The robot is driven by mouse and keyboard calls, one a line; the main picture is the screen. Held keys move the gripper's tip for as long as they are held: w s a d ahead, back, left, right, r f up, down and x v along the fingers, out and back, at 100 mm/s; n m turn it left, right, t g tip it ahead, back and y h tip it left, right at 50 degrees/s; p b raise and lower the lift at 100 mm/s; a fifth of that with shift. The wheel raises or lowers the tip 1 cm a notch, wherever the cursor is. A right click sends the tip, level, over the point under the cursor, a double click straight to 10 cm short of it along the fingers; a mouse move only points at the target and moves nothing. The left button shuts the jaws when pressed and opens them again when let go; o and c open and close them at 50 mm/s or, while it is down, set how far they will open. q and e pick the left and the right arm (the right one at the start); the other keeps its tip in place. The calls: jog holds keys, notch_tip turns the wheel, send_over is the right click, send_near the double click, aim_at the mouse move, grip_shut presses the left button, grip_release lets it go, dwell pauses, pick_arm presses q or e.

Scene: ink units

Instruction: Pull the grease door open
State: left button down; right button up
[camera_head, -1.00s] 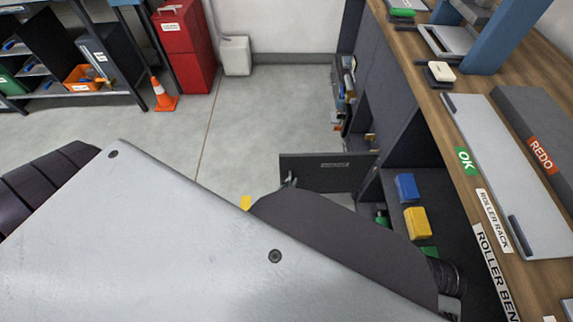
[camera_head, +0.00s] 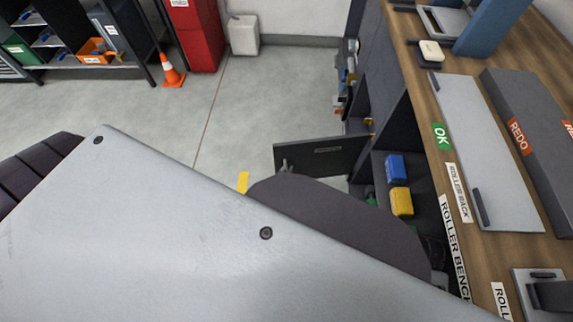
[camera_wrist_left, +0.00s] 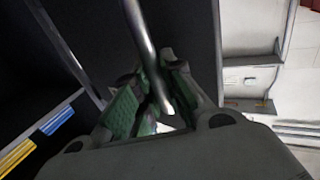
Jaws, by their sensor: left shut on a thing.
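The grease door is a dark grey panel (camera_head: 335,152) with a small label, too small to read. In the head view it stands swung out from the bench front, its right edge by the open compartment. In the left wrist view a metal bar handle (camera_wrist_left: 139,30) runs down between the green-padded fingers of my left gripper (camera_wrist_left: 155,105). The gripper is shut on this handle. In the head view only a bit of the gripper (camera_head: 285,167) shows at the door's left part; my own grey arm hides the rest. My right gripper is out of view.
The bench top (camera_head: 420,85) runs along the right, with panels on it. A blue box (camera_head: 396,167) and a yellow box (camera_head: 401,202) sit in the open compartment. Clear floor (camera_head: 270,100) lies left of the door. An orange cone (camera_head: 172,72) stands farther back.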

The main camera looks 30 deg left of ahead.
pick_arm(q)
jog(key=shift+r, duration=0.1)
jog(key=c, duration=1.5)
grip_release()
jog(key=shift+a, duration=0.1)
jog(key=shift+s, duration=0.1)
jog(key=shift+s, duration=5.9)
jog(key=shift+s+a, duration=0.1)
